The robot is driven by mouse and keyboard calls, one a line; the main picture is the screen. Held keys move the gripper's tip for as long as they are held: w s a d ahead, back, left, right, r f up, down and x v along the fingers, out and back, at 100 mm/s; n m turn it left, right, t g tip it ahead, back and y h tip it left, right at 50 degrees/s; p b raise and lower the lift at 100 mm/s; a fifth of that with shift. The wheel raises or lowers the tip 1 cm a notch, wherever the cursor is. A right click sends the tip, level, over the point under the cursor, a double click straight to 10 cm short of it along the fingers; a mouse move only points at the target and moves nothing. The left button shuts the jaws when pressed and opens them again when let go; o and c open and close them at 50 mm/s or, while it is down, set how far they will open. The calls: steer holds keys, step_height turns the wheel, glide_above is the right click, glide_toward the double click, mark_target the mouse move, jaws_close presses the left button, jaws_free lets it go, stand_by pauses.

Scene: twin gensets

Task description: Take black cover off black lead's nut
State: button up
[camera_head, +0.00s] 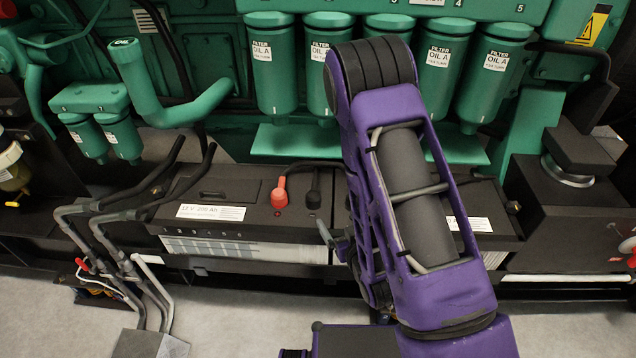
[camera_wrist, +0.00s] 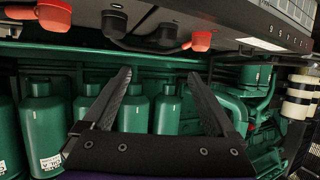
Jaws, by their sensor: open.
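In the head view, a black cover (camera_head: 313,195) stands on top of the left battery, beside a red cover (camera_head: 279,193). The wrist view is upside down. It shows the battery tops along its upper edge, with two black covers, one near the middle (camera_wrist: 163,37) and one further left (camera_wrist: 113,25). A red cover (camera_wrist: 200,42) is at their right and another red cover (camera_wrist: 88,8) at their left. My gripper (camera_wrist: 159,73) is open and empty, its fingers apart from the covers in the picture.
The left battery (camera_head: 222,188) and another battery (camera_head: 478,215) sit side by side, partly behind my arm. Green oil filters (camera_head: 272,70) hang just behind them. Grey conduits (camera_head: 105,235) rise at the left.

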steer(key=s+f, duration=0.1)
steer(key=b, duration=0.8)
glide_toward(316, 201)
steer(key=x, duration=0.4)
steer(key=shift+w+r, duration=0.1)
steer(key=shift+r, duration=0.15)
steer(key=shift+f+b+x, duration=0.15)
steer(key=shift+b+x, duration=0.05)
steer(key=shift+x, duration=1.4)
steer(key=shift+f+b+x, duration=0.15)
steer(key=shift+f+x, duration=0.05)
steer(key=shift+x, duration=1.35)
steer(key=c, duration=1.4)
